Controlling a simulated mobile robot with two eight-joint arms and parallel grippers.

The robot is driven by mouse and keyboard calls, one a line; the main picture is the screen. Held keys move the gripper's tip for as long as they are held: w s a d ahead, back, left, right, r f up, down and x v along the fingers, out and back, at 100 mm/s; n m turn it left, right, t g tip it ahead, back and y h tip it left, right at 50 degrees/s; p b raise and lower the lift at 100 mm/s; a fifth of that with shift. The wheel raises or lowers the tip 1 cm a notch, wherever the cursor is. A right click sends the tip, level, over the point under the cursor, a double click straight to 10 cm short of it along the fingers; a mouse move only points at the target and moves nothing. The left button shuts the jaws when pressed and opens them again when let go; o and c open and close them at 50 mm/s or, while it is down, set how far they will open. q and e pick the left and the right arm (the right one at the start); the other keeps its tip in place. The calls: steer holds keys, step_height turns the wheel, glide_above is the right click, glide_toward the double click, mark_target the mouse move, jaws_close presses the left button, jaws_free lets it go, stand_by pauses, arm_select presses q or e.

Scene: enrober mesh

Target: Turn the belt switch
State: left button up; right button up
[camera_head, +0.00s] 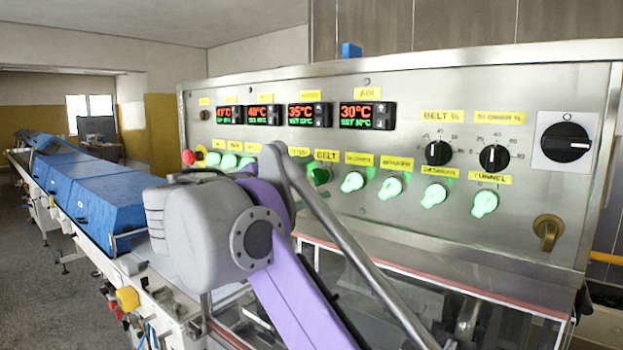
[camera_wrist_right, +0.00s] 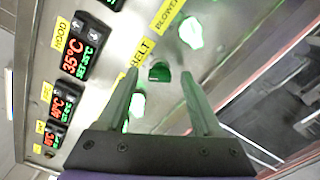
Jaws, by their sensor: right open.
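The belt switch (camera_head: 319,176) is a dark green knob under the yellow BELT label (camera_head: 326,155) on the steel control panel. It looks unlit, while the knobs beside it glow green. In the right wrist view the belt switch (camera_wrist_right: 159,72) shows between and beyond the fingertips of my right gripper (camera_wrist_right: 160,77). The gripper is open, with one finger on each side of the knob in the picture. I cannot tell whether the fingers touch it. In the head view my grey and purple right arm stands before the panel and hides most of the gripper. My left gripper is not in view.
A lit blower knob (camera_head: 352,182) sits right of the belt switch, and another lit knob (camera_wrist_right: 137,104) shows behind a finger in the wrist view. Red and green displays (camera_head: 309,115) are above. Blue covers (camera_head: 104,197) line the conveyor at left.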

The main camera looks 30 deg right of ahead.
steer(key=shift+w+d, duration=0.15)
steer(key=shift+d, duration=0.25)
steer(key=shift+c, duration=0.3)
jaws_close()
